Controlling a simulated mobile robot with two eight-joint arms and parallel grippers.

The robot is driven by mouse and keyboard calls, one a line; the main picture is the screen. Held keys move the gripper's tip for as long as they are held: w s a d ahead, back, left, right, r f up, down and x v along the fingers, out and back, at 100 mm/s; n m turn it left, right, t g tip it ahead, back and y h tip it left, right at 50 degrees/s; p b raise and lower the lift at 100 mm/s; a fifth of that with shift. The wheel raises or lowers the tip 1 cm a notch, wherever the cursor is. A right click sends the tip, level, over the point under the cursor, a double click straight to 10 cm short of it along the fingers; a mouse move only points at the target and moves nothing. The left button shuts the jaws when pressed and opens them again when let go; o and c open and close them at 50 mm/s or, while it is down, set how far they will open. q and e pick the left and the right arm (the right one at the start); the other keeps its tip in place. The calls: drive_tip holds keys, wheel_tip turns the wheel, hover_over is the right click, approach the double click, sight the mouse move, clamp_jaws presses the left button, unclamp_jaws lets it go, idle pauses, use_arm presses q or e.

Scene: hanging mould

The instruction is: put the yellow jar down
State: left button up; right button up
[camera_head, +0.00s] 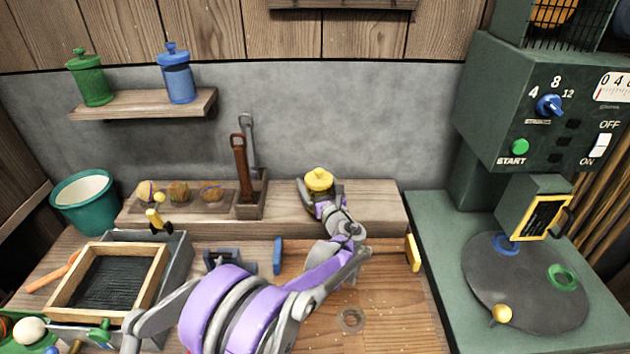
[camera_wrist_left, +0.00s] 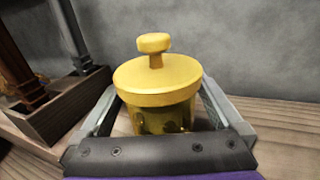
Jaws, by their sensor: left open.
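The yellow jar (camera_head: 318,180) stands upright on the raised wooden ledge (camera_head: 382,212) at the back of the bench. In the left wrist view the jar (camera_wrist_left: 158,82) shows its yellow lid with a knob and its see-through yellowish body. My left gripper (camera_head: 321,194) reaches it from the front. Its fingers (camera_wrist_left: 158,112) are open, one on each side of the jar's body, with some space visible near the right finger. The jar's base is hidden behind the gripper's palm. My right gripper is not in view.
A wooden holder (camera_head: 250,208) with upright tools stands left of the jar. Several round things sit in a tray (camera_head: 168,208) further left. A shelf (camera_head: 140,105) holds a green jar (camera_head: 90,80) and a blue jar (camera_head: 177,77). The ledge right of the jar is clear.

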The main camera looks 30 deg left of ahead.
use_arm(q)
drive_tip(key=v, duration=1.1)
drive_tip(key=shift+p, duration=0.35)
drive_tip(key=shift+s, duration=0.1)
